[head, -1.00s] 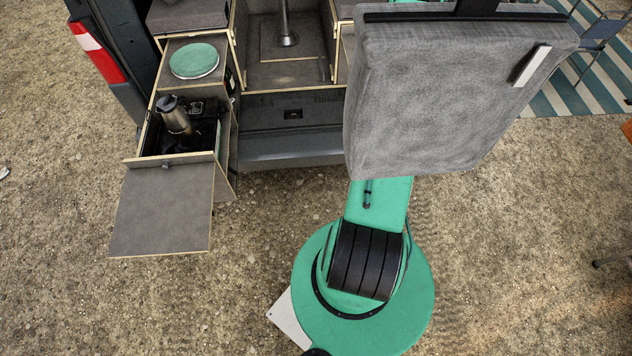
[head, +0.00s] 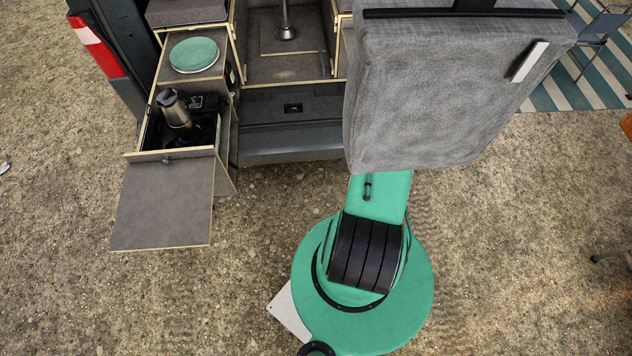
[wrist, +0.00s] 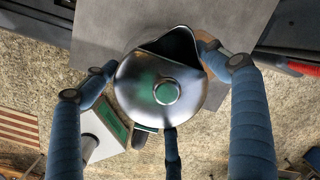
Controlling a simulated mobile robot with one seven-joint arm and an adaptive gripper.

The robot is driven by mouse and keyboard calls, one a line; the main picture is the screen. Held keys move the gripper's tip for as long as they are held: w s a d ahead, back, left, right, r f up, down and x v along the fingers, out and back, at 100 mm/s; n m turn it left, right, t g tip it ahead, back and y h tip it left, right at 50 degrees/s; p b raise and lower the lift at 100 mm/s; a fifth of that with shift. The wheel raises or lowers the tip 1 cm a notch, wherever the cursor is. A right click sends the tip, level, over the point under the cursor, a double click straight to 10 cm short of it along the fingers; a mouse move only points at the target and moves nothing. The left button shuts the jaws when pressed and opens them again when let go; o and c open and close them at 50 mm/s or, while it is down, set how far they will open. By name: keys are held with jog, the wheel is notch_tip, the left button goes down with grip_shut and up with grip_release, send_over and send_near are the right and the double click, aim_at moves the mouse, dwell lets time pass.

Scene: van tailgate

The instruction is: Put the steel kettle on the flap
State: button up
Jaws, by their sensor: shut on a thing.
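The steel kettle (wrist: 160,92) is in the wrist view, seen from above, with a round shiny body, a lid knob and a spout towards the upper right. My gripper (wrist: 165,90) has its blue padded fingers on both sides of it and is shut on it. A flat grey board (wrist: 105,28) shows behind the kettle in the wrist view; I cannot tell whether they touch. In the head view a grey flap (head: 163,205) lies in front of the open drawer. My gripper and the held kettle are hidden in the head view.
A big grey padded panel (head: 450,90) blocks much of the head view. A chair (head: 603,30) stands at top right.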

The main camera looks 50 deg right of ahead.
jog(key=shift+f, duration=0.2)
jog(key=o, duration=1.8)
jog(key=shift+o, duration=0.2)
jog(key=shift+r, duration=0.1)
jog(key=shift+r+p, duration=0.4)
jog(key=shift+r, duration=0.35)
jog(key=r, duration=0.3)
jog(key=s+a+r+b, duration=0.1)
jog(key=r, duration=0.7)
jog(key=shift+s+a+r+b, duration=0.1)
jog(key=shift+s+a+b, duration=0.05)
jog(key=shift+s+b, duration=0.2)
